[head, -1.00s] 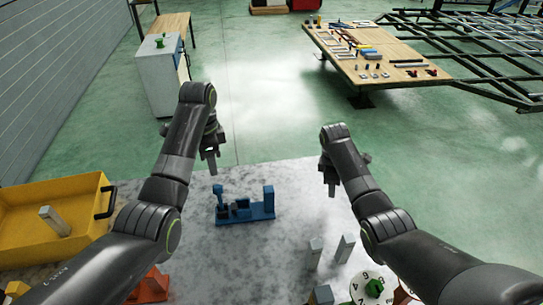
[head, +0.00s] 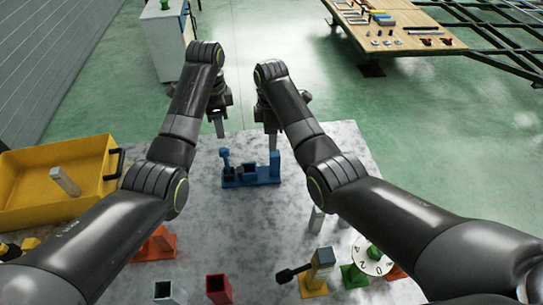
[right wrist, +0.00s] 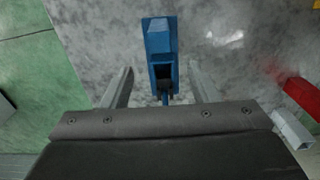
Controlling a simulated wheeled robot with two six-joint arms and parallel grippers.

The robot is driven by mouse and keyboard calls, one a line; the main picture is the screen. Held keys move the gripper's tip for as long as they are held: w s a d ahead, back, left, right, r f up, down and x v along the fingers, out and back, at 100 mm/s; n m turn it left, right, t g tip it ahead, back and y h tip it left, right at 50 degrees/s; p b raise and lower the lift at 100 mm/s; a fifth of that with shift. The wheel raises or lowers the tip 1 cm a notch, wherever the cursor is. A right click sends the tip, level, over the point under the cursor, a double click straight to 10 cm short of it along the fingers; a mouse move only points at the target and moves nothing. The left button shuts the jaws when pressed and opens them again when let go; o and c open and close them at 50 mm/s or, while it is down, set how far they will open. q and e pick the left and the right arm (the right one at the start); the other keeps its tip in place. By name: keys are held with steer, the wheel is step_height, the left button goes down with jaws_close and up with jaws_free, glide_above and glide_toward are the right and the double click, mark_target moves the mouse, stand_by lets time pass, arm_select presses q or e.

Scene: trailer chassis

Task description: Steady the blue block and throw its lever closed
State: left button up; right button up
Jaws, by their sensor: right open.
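The blue block (head: 262,178) stands on the grey speckled table, with a taller post at its right end. A thin upright blue piece (head: 225,163) at its left end looks like the lever, standing up. My right gripper (head: 272,143) is above the right end of the block. In the right wrist view the open fingers (right wrist: 161,88) are on either side of the blue block (right wrist: 159,42), with gaps visible. Contact cannot be told. My left gripper (head: 219,127) hangs above and behind the block's left end, apart from it; its finger opening is unclear.
A yellow bin (head: 85,152) with a grey bar stands at the left. Red (head: 219,289), orange, yellow and green pieces and a white numbered dial (head: 372,258) line the near edge. The table around the block is mostly clear.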

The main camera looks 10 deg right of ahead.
mark_target(271, 161)
step_height(271, 161, down, 12)
steer(key=shift+f, duration=0.1)
stand_by(0.5)
steer(key=shift+c, duration=0.4)
jaws_close()
arm_select(q)
steer(key=c, duration=0.3)
steer(key=shift+w+d+f+n+t+h, duration=0.2)
steer(key=shift+w+f+n+t+h, duration=0.1)
steer(key=shift+n+h, duration=0.3)
steer(key=c, duration=0.5)
steer(key=shift+w+d+n+h, duration=0.2)
steer(key=shift+n+h, duration=0.2)
steer(key=shift+h, duration=0.3)
steer(key=shift+w+d+r+n+t+h, duration=0.15)
steer(key=shift+d+n+t+h, duration=0.1)
steer(key=shift+n+t+h, duration=0.15)
steer(key=shift+d+r+n+t+h, duration=0.2)
steer(key=shift+n+h, duration=0.1)
steer(key=shift+h, duration=0.2)
